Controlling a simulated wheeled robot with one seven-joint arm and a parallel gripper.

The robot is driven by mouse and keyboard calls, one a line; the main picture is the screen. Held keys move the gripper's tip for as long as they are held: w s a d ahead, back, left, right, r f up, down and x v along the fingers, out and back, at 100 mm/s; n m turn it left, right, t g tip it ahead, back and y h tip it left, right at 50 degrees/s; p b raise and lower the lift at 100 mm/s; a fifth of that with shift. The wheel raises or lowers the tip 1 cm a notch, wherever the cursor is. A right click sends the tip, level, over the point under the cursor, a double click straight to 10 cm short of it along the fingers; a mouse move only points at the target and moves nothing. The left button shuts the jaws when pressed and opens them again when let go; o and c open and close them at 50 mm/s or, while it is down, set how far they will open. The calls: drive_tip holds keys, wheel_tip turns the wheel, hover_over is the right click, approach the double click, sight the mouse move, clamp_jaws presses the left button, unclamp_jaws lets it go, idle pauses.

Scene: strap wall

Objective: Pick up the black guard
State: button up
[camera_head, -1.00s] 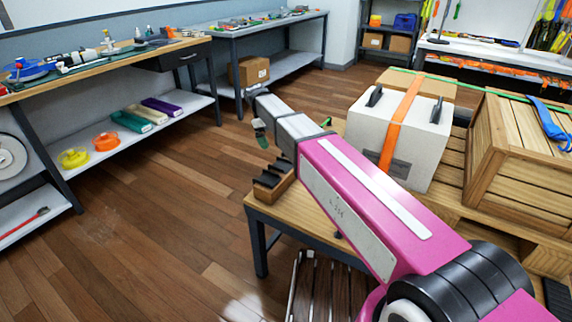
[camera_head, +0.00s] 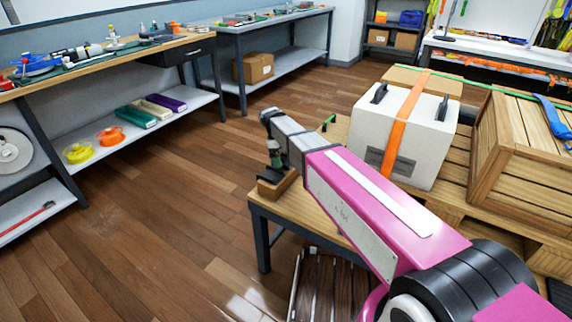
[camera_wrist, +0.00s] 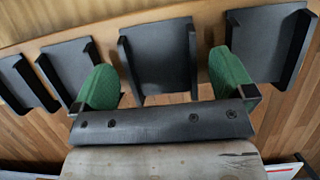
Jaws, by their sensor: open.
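Several black guards stand in a row on a wooden holder (camera_head: 281,187) at the near-left corner of the small table. In the wrist view one black guard (camera_wrist: 160,62) with raised side edges lies in the middle. Another black guard (camera_wrist: 265,45) is to its right, and others are to its left. My gripper (camera_wrist: 165,75) has two green finger pads, spread apart on either side of the middle guard with a gap showing. It holds nothing. In the head view my gripper (camera_head: 274,155) is low over the holder and mostly hides the guards.
A white case (camera_head: 425,130) with an orange strap stands behind the small table (camera_head: 318,205). A wooden crate (camera_head: 520,150) is at the right. Workbenches (camera_head: 120,62) line the left and back. The wooden floor (camera_head: 150,220) at left is clear.

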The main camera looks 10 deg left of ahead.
drive_tip(key=c, duration=0.9)
drive_tip(key=shift+c, duration=0.2)
drive_tip(key=w+a+r, duration=0.5)
drive_tip(key=a+r, duration=0.3)
drive_tip(key=a, duration=0.5)
drive_tip(key=shift+w, duration=0.15)
